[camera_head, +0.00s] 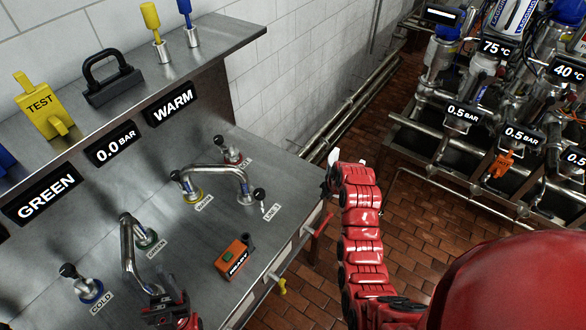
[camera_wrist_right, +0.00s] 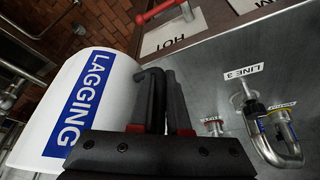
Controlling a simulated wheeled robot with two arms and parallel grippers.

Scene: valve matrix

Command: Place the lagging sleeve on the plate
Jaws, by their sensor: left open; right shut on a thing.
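The lagging sleeve (camera_wrist_right: 95,85) is a white curved piece with a blue LAGGING label, large at the left of the right wrist view. My right gripper (camera_wrist_right: 165,85) is shut at its edge; the exact grip is hidden by the dark fingers. In the head view my right arm reaches over the floor just right of the bench, with only a small white bit (camera_head: 333,157) at its far end. A white plate marked HOT (camera_wrist_right: 175,35) shows beyond the fingers in the right wrist view. My left gripper (camera_head: 165,307) is open at the bottom, beside the bent pipe near GREEN.
The steel bench (camera_head: 185,235) bears a bent pipe (camera_head: 133,255), a second curved pipe (camera_head: 220,170), small valve knobs and an orange READY box (camera_head: 235,258). A red handle (camera_head: 318,222) is at the bench's right edge. Pipe racks (camera_head: 480,130) stand at right; brick floor lies between.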

